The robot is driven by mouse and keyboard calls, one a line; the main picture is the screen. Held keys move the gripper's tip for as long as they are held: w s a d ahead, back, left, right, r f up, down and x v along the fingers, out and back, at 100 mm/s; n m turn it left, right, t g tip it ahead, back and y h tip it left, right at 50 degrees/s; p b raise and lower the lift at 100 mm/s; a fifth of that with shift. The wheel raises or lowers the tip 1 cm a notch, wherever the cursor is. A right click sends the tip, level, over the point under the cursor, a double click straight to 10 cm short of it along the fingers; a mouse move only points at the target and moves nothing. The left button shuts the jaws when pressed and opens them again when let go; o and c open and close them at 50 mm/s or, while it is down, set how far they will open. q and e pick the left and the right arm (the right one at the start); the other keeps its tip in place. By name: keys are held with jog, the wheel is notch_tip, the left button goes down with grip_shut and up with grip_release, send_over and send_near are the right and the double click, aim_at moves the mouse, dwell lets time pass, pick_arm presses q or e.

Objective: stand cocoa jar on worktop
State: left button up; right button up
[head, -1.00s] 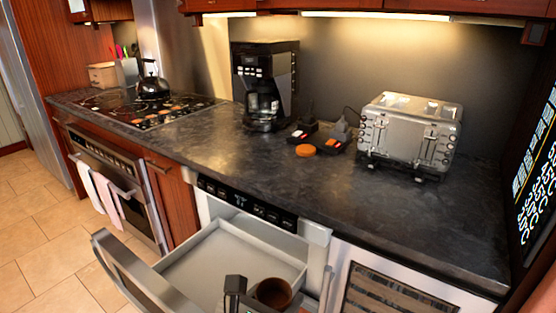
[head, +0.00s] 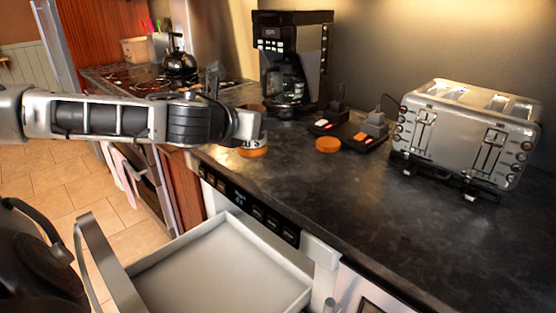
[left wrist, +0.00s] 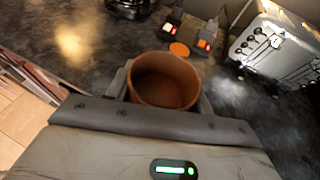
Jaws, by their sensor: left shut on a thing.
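The cocoa jar (left wrist: 165,80) is an open-topped brown pot, held between the fingers of my left gripper (left wrist: 163,88) in the left wrist view. In the head view my left gripper (head: 250,128) reaches in from the left over the front edge of the worktop (head: 290,175). It is shut on the jar, and only the jar's orange-brown lower part (head: 253,152) shows below the fingers. The jar looks roughly upright, at or just above the worktop; I cannot tell whether it touches. My right gripper is not in view.
A flat orange disc (head: 328,145) lies on the worktop, near small black devices (head: 370,135). The coffee maker (head: 290,65) stands behind, the toaster (head: 465,130) to the right. The open drawer (head: 215,275) below is empty where visible. Worktop in front of the toaster is clear.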

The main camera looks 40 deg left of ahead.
aim_at(248, 106)
pick_arm(q)
jog(key=shift+w+a+r+n+y, duration=0.15)
jog(key=shift+a+r, duration=0.35)
jog(key=shift+r, duration=0.15)
jog(key=shift+w+a+r+n+y, duration=0.15)
jog(key=shift+a+r, duration=0.3)
jog(key=shift+r, duration=0.15)
jog(key=w+a+f, duration=0.2)
jog(key=w+f, duration=0.2)
jog(key=w+a+f+p, duration=0.1)
jog(key=w+f, duration=0.3)
jog(key=w+a+f+p, duration=0.1)
jog(key=w+a+f, duration=0.1)
jog(key=w+f, duration=0.2)
jog(key=shift+w+a+f, duration=0.25)
jog(key=shift+a, duration=0.05)
jog(key=shift+f, duration=0.15)
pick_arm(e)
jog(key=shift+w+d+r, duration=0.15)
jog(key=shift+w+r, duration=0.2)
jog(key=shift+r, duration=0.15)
